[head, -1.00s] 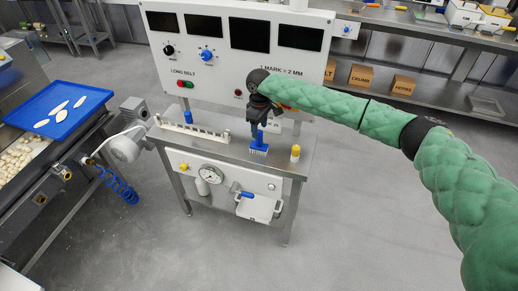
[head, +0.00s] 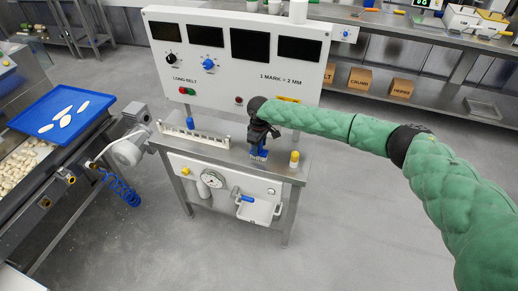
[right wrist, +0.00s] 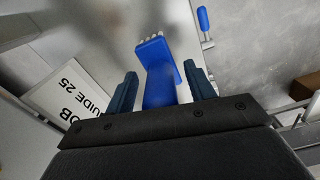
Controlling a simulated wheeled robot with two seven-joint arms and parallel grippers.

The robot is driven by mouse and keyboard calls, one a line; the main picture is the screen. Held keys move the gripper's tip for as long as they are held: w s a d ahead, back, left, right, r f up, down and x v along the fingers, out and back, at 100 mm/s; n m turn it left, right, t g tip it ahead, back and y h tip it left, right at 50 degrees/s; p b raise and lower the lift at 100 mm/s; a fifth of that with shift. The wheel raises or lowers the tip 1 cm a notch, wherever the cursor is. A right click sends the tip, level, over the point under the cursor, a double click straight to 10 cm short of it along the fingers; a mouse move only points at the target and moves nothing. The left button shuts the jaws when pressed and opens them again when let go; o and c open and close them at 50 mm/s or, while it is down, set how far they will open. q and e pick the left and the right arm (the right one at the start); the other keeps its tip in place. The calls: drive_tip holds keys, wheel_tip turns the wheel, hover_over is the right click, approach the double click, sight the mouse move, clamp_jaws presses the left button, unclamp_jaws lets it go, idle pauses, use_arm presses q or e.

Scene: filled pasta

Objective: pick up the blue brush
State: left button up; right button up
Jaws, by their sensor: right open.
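The blue brush (head: 258,153) stands on the small steel table in front of the control panel, its pale bristles downward at the table top. My right gripper (head: 260,138) is over its upper part, and the gripper hides the handle in the head view. In the right wrist view the blue brush (right wrist: 160,75) lies between the two open fingers of my right gripper (right wrist: 162,88). Gaps show on both sides, so the fingers are around it but not closed on it. My left gripper is not in view.
A white toothed rack (head: 195,134) stands left of the brush, and a yellow-capped white bottle (head: 294,160) stands to its right. The control panel (head: 235,75) rises close behind. A blue-handled valve (head: 247,198) is on the table's front. Blue tray (head: 60,112) at left.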

drive_tip(key=shift+f, duration=0.25)
drive_tip(key=shift+c, duration=0.2)
drive_tip(key=c, duration=0.9)
drive_tip(key=shift+o, duration=0.2)
drive_tip(key=shift+r, duration=0.1)
